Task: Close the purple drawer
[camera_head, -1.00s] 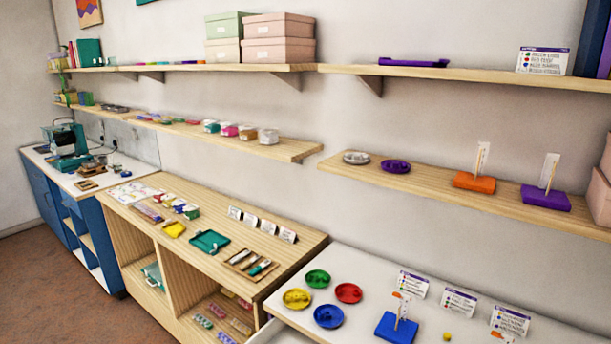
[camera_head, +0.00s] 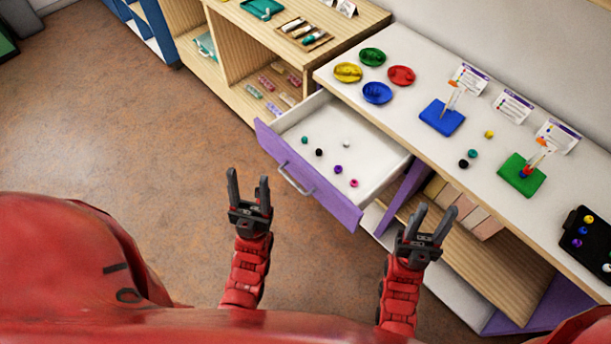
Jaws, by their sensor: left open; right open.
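The purple drawer (camera_head: 333,200) stands pulled out from under the white-topped table. Its purple front faces the floor side and carries a metal handle (camera_head: 293,180). Several small beads lie loose on its white bottom. My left gripper (camera_head: 248,186) is open and empty, over the floor to the left of and below the handle. My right gripper (camera_head: 434,222) is open and empty, to the right of the drawer front's right end. Neither gripper appears to touch the drawer.
The white tabletop (camera_head: 440,75) holds coloured dishes, a blue bead board (camera_head: 441,117), a green bead board (camera_head: 521,175), cards and loose beads. A black tray (camera_head: 588,240) sits at the right. Wooden shelving (camera_head: 233,60) adjoins on the left. The floor (camera_head: 130,130) left of the drawer is clear.

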